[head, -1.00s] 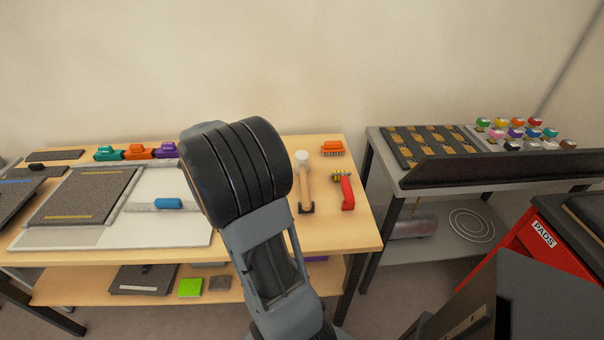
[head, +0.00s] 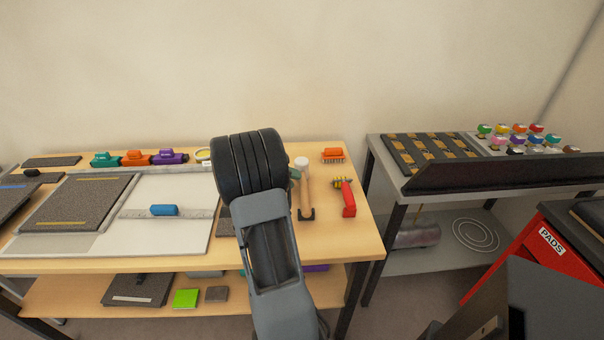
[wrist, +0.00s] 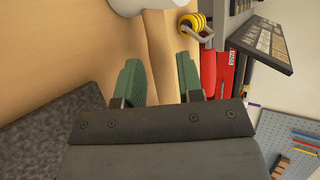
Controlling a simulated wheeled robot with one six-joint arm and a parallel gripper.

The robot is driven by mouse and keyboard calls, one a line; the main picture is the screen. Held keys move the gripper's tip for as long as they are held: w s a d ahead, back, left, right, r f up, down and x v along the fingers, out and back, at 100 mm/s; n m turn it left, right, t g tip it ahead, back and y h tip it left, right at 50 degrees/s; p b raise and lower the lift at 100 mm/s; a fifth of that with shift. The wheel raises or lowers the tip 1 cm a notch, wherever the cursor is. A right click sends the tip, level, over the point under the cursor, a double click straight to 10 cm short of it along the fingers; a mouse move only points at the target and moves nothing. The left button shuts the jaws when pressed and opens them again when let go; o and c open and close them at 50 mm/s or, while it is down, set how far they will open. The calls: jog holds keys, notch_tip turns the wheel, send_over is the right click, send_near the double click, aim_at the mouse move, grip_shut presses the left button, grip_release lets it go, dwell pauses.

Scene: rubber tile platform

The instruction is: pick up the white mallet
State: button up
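The white mallet has a white head (head: 302,163) and a wooden handle (head: 306,190), and lies at the right part of the wooden table in the head view. In the wrist view its white head (wrist: 128,5) is cut off at the top edge and its handle (wrist: 160,55) runs down toward the gap between the fingers. My gripper (wrist: 158,82) is open, with green fingers apart and the handle lined up in the gap. I cannot tell the height above it. In the head view my arm hides most of the gripper.
A red-handled tool (head: 347,197) with yellow rollers lies right of the mallet, and an orange brush (head: 333,155) behind it. A dark granular tile (wrist: 50,130) lies on the left in the wrist view. A grey table (head: 375,150) stands at right.

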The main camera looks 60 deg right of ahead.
aim_at(303, 180)
jog(key=shift+b+x, duration=0.45)
jog(key=shift+x, duration=2.2)
jog(key=shift+a, duration=0.1)
jog(key=shift+c, duration=0.3)
jog(key=shift+w, duration=0.1)
grip_shut()
